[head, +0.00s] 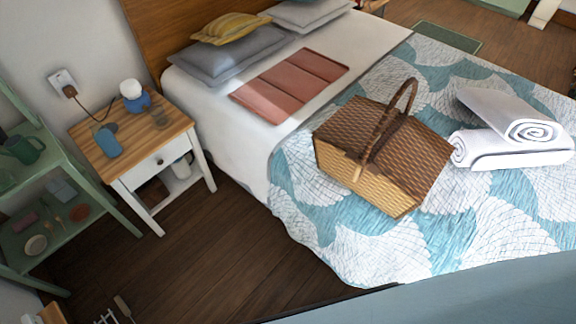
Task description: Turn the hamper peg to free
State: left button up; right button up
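The hamper (390,185) is a brown wicker basket with paler yellowish sides and an arched handle (394,125). It sits on the patterned blue and white bedspread, with its lids down. A small pale piece (358,173) shows on the near side just under the lid edge and may be the peg. It is too small to tell which way it is turned. Neither of my grippers is in view.
Rolled white towels (515,135) lie on the bed right of the hamper. A folded pink blanket (290,85) and pillows lie behind it. A wooden-topped nightstand (165,135) and a green shelf (70,160) stand left. The floor (235,245) between is mostly clear.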

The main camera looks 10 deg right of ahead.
aim_at(358, 168)
jog(key=u, duration=0.9)
jog(key=i, duration=1.2)
jog(key=z, duration=2.8)
